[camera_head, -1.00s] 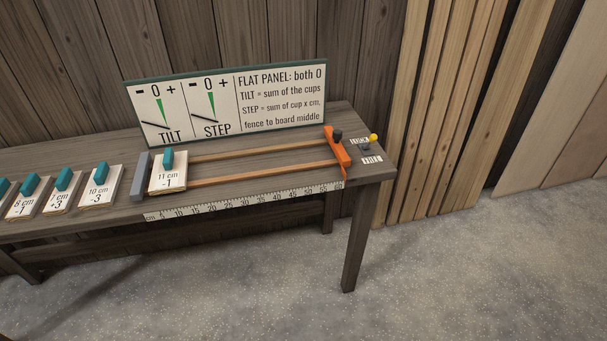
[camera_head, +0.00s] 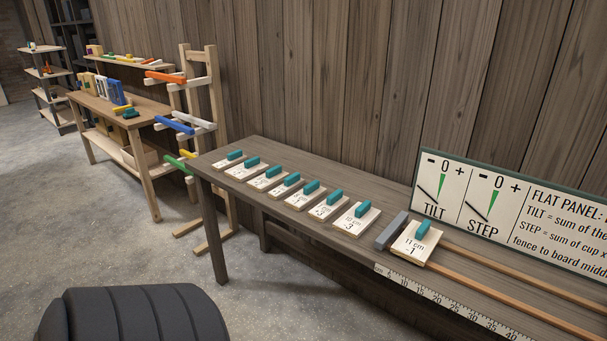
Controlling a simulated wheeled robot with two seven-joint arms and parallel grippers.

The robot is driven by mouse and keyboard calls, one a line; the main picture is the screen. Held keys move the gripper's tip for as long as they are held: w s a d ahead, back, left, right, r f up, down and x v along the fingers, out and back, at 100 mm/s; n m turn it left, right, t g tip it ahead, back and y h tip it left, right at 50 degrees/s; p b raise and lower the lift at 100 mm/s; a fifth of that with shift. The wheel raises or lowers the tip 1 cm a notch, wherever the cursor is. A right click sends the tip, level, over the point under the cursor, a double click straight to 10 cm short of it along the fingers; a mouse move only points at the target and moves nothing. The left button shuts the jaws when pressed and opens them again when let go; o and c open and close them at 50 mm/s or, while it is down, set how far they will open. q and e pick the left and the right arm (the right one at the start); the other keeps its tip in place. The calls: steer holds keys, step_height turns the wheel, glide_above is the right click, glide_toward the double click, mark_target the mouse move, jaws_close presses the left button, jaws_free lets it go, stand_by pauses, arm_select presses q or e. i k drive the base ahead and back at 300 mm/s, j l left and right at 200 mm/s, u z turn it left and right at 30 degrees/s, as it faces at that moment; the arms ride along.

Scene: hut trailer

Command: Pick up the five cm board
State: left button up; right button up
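Several pale boards with teal grips lie in a row on the dark wooden bench. The rightmost board of the row (camera_head: 352,225) is marked 3. The other boards, such as the middle board (camera_head: 300,203) and the far-left board (camera_head: 229,164), have labels too small to read surely. I cannot tell which is the five cm board. The 11 cm board (camera_head: 414,249), marked -1, stands apart at the right, against the grey block (camera_head: 391,231) at the rails' left end. Neither of my grippers is in view.
The bench (camera_head: 262,150) stands along a plank wall, with a ruler strip (camera_head: 400,282) on its front edge and a TILT/STEP sign (camera_head: 480,195). A wooden rack (camera_head: 192,75) and another workbench (camera_head: 115,101) stand farther left. Open floor (camera_head: 95,240) lies at left.

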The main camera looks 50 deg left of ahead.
mark_target(293, 181)
steer(key=u, duration=1.75)
